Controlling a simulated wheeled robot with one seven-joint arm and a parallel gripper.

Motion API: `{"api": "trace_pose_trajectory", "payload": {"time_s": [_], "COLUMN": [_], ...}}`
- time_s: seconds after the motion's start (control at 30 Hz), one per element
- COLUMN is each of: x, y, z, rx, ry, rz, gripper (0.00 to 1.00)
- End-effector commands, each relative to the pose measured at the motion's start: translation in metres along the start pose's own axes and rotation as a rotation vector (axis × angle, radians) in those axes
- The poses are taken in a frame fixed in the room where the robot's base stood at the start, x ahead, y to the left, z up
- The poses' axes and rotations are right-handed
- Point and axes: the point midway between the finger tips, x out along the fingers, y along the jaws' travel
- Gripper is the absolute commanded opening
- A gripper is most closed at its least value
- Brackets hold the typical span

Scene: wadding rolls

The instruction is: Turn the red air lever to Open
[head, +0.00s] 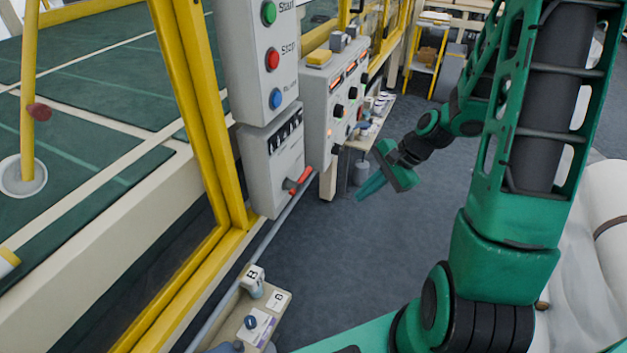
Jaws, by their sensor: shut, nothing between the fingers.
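The red air lever (298,179) sticks out from the lower front of a grey box (272,165), below the button panel. It slants up to the right. The lettering on the box is too small to read, so I cannot tell which mark the lever points to. My gripper (368,190) is to the right of the lever and apart from it, over the floor. Its green fingers point down and left, and they are shut with nothing held.
The button panel (262,60) has green, red and blue buttons. A control box with knobs (335,95) stands behind it. A yellow frame (205,120) is at left. A small shelf (250,318) with labelled items is at the bottom. White rolls (600,230) lie at right. Grey floor (390,260) is clear.

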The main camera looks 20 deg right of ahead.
Motion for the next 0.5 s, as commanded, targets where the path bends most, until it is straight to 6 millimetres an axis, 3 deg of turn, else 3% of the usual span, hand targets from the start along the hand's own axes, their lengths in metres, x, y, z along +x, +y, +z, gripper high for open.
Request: {"api": "trace_pose_trajectory", "payload": {"time_s": [0.2,0.5], "x": [0.035,0.068], "y": [-0.022,-0.054], "z": [-0.006,-0.016], "rx": [0.253,0.629], "ry": [-0.117,-0.298], "rz": [-0.111,-0.257], "gripper": [0.00,0.00]}}
